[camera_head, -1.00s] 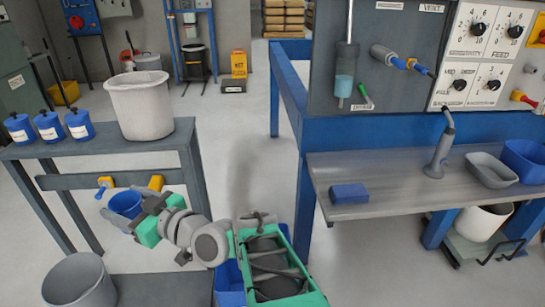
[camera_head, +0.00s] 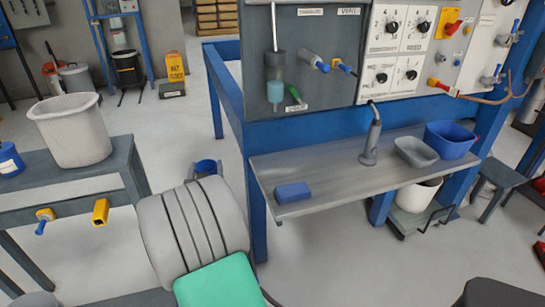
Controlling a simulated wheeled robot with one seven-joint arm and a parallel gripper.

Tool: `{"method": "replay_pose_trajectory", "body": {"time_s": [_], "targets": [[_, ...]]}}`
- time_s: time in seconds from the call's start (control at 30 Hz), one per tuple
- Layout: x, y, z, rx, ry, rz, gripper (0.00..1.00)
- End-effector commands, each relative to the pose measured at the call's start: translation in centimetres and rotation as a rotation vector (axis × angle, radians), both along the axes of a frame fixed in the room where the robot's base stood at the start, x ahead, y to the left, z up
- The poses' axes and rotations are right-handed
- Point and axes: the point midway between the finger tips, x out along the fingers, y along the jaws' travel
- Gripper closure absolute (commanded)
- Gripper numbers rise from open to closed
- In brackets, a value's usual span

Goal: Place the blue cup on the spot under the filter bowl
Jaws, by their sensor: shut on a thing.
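The blue cup (camera_head: 207,168) shows small in the head view, just beyond my grey arm link and left of the blue bench leg. My gripper (camera_head: 206,175) is mostly hidden behind that link; it is shut on the cup, off the tables. The likely filter bowl (camera_head: 276,92), a clear cylinder with teal liquid, hangs on the grey panel above the bench. A green lever (camera_head: 295,95) is beside it. The grey bench shelf (camera_head: 325,180) lies below. No marked spot can be made out there.
A blue block (camera_head: 292,192) lies at the shelf's left end. A grey spout (camera_head: 372,140), grey tub (camera_head: 415,151) and blue bin (camera_head: 451,139) stand farther right. A white bucket (camera_head: 72,130) is on the left table. Shelf between block and spout is clear.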

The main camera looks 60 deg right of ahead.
Motion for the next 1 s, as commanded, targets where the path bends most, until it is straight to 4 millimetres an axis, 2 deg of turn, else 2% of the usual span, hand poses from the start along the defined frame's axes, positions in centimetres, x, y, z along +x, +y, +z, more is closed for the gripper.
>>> {"method": "replay_pose_trajectory", "body": {"time_s": [0.03, 0.1, 0.2, 0.3, 0.43, 0.53, 0.63, 0.9, 1.0], "targets": [[-1.7, -2.4, 1.1, -0.002, 0.003, -0.098, 0.76], [-4.8, -5.7, 2.4, -0.001, 0.000, -0.251, 0.76], [-9.5, -9.3, 5.0, -0.001, -0.004, -0.460, 0.76], [-13.6, -11.3, 7.6, 0.001, -0.005, -0.629, 0.76], [-17.0, -12.1, 10.1, 0.001, -0.004, -0.768, 0.76], [-18.0, -12.4, 10.6, 0.002, 0.000, -0.811, 0.76], [-17.4, -13.9, 10.0, 0.003, 0.002, -0.820, 0.76], [-14.0, -20.4, 6.6, 0.002, 0.002, -0.817, 0.76], [-13.1, -22.1, 4.0, 0.004, 0.006, -0.816, 0.76]]}}
